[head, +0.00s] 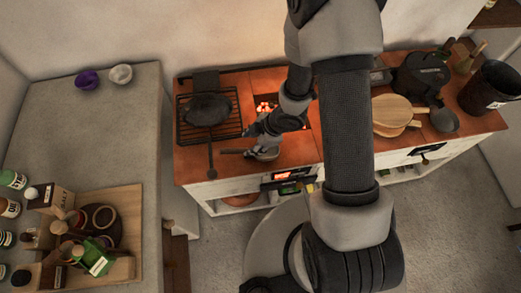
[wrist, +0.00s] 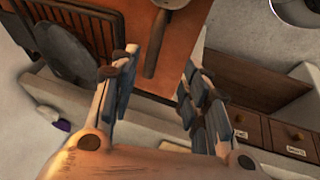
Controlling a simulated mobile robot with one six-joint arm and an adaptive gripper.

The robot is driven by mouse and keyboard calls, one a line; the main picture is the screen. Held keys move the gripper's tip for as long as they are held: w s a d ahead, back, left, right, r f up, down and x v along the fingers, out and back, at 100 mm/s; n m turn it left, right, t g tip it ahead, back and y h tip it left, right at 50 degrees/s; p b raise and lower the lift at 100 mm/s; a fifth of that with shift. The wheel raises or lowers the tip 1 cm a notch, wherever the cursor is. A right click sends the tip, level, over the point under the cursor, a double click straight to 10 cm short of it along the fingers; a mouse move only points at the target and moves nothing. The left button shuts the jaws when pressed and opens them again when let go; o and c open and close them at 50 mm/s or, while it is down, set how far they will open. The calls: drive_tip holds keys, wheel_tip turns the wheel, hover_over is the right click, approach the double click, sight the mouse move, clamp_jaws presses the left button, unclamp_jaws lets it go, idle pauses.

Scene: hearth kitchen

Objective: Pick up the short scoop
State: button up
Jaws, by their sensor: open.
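The short scoop (head: 267,154) lies on the orange-red counter, its bowl right and its brown handle pointing left. In the wrist view, the scoop's handle (wrist: 156,45) runs down from a bowl cut off by the top edge. My gripper (head: 256,137) is just above the scoop in the head view and partly covers it. In the wrist view my gripper (wrist: 158,66) has its fingers spread wide, with nothing between them. The handle shows beyond and between the fingertips, apart from them as far as I can tell.
A dark pan (head: 208,109) sits on a black rack (head: 181,128) to the left. Glowing coals (head: 266,106) lie behind the scoop. Wooden boards (head: 393,112) and a dark kettle (head: 420,75) stand to the right. Drawers (wrist: 289,138) show below in the wrist view.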

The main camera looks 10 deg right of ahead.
sight(241, 150)
drive_tip(key=b+x, duration=0.2)
drive_tip(key=x, duration=0.5)
drive_tip(key=shift+w+f+b, duration=0.15)
drive_tip(key=shift+f+b, duration=0.2)
drive_tip(key=shift+b, duration=0.05)
drive_tip(key=shift+w+b+x, duration=0.15)
drive_tip(key=shift+b+x, duration=0.5)
drive_tip(key=shift+x, duration=0.75)
drive_tip(key=shift+w+b+x, duration=0.1)
drive_tip(key=shift+b+x, duration=0.5)
drive_tip(key=shift+x, duration=0.8)
drive_tip(key=shift+d+r, duration=0.15)
drive_tip(key=shift+d, duration=0.05)
clamp_jaws()
